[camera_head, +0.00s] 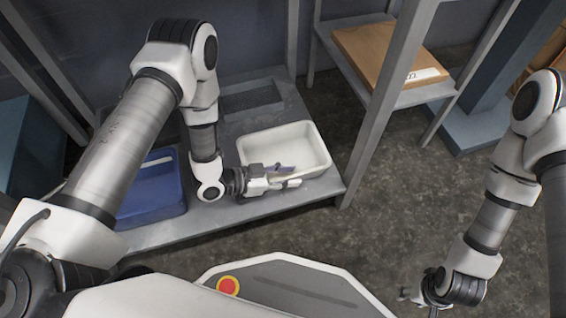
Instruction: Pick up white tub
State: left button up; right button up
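The white tub (306,146) is a shallow rectangular tray on the grey shelf, right of the blue container. My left gripper (287,176) is at the tub's near left side, with its fingers over or at the near rim. The fingers look spread, but I cannot tell whether the rim lies between them. A small purple-grey item shows by the fingertips and I cannot make out what it is. My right gripper (418,299) hangs low at the bottom right, away from the tub, and its fingers are too small to judge.
A blue container (152,190) stands on the grey shelf (240,212), left of the tub. A grey upright post (387,95) rises right of the tub. A cardboard box (388,58) lies on another shelf at the back right.

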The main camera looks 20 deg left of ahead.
pick_arm(q)
jog(key=shift+r, duration=0.1)
grip_shut()
